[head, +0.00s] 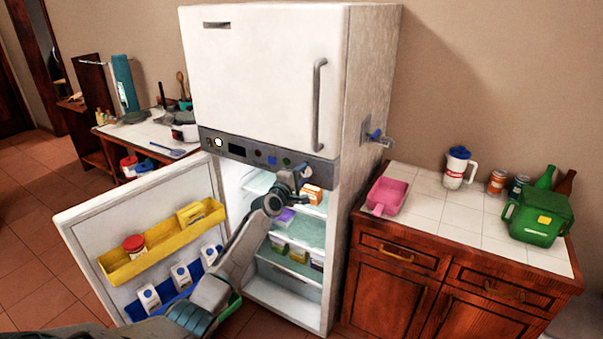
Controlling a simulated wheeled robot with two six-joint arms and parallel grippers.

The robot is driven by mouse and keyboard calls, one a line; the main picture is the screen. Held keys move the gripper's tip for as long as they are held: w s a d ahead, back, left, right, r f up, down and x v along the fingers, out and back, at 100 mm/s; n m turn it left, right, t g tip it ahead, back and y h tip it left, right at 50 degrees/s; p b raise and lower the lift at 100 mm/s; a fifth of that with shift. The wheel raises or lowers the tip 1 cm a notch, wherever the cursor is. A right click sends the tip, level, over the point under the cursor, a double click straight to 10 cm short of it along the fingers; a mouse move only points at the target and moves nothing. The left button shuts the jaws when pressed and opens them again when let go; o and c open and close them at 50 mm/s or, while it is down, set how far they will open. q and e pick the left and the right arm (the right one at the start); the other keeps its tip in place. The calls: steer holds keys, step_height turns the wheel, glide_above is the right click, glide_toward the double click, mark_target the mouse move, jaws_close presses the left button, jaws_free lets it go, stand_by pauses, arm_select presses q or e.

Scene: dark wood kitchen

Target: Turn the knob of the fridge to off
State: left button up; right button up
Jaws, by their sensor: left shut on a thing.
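The white fridge (268,70) stands in the middle with its lower door (95,228) swung open to the left. A grey control panel (237,150) runs across its front, with a round white dial, a dark display and several small coloured buttons. My right gripper is not in view.
The open door carries a yellow shelf (165,243) and a blue shelf. At right, a tiled counter (428,208) holds a pink scoop (387,195), a white jug (456,168) and a green container (540,217).

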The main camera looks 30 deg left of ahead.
arm_select(q)
steer(key=shift+f+n, duration=0.1)
steer(key=shift+n, duration=0.7)
steer(key=o, duration=1)
steer(key=shift+c, duration=0.2)
steer(key=shift+p, duration=0.3)
steer(key=shift+s, duration=0.1)
steer(key=shift+s, duration=0.3)
steer(key=s+p, duration=0.4)
steer(key=s, duration=0.6)
steer(key=shift+p, duration=0.3)
